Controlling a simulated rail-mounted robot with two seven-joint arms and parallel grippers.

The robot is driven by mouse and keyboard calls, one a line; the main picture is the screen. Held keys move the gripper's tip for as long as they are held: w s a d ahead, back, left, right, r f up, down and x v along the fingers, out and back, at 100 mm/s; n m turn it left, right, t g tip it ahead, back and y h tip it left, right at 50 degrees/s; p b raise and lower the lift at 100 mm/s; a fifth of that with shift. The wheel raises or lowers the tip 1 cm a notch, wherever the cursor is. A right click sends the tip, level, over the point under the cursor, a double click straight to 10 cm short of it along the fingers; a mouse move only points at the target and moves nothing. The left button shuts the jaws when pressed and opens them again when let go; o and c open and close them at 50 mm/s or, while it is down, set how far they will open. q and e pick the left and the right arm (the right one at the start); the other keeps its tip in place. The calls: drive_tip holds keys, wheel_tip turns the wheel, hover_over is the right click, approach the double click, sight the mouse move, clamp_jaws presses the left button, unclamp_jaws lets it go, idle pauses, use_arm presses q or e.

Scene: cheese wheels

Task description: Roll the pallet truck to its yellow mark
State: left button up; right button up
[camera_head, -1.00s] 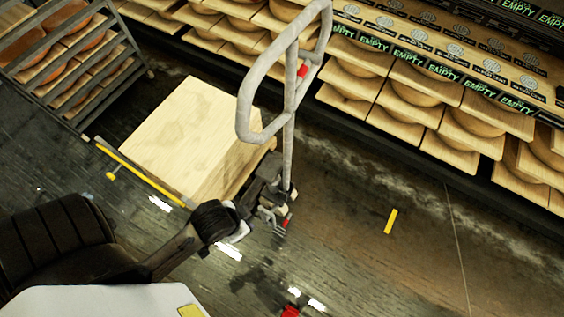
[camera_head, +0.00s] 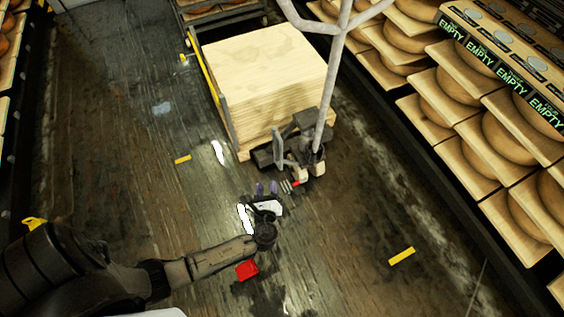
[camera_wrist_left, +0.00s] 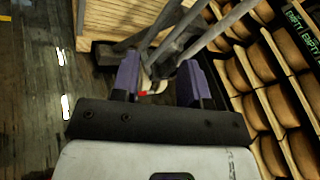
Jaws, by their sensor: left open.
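The pallet truck (camera_head: 318,157) stands on the floor at upper middle in the head view, with a pale stack of boards (camera_head: 265,75) on it. Its grey upright handle (camera_head: 334,75) rises out of the top of the frame. My left gripper (camera_head: 266,188) is open and empty, a little to the lower left of the truck's handle base. In the left wrist view its two purple fingers (camera_wrist_left: 160,78) are spread, with grey truck bars (camera_wrist_left: 196,42) beyond them. Yellow floor marks lie at lower right (camera_head: 402,256) and left of the truck (camera_head: 182,159). My right gripper is not in view.
Shelves of cheese wheels (camera_head: 500,140) run along the right side, and another rack edge stands at far left. A wheeled rack (camera_head: 222,14) is behind the boards. A red block-like thing (camera_head: 247,270) shows beside my left arm.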

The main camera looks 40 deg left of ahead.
sight(281, 156)
use_arm(q)
drive_tip(key=w+a+f+m+t+b, duration=0.1)
drive_tip(key=w+m+b, duration=0.1)
drive_tip(key=w, duration=0.2)
drive_tip(key=w+a+f+m+t+b, duration=0.1)
drive_tip(key=w+a+m, duration=0.1)
drive_tip(key=w, duration=0.3)
drive_tip(key=w+a+f+m+b, duration=0.1)
drive_tip(key=w+a+m+b, duration=0.1)
drive_tip(key=w, duration=0.2)
drive_tip(key=shift+w+a+t+h+b, duration=0.15)
drive_tip(key=shift+a+t+h+b, duration=0.1)
drive_tip(key=shift+t+h+b, duration=0.15)
drive_tip(key=shift+w+a, duration=0.35)
drive_tip(key=shift+w, duration=0.25)
drive_tip(key=shift+r, duration=0.1)
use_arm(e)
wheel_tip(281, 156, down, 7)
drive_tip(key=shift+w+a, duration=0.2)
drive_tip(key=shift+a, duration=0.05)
use_arm(q)
drive_tip(key=shift+c, duration=0.2)
clamp_jaws()
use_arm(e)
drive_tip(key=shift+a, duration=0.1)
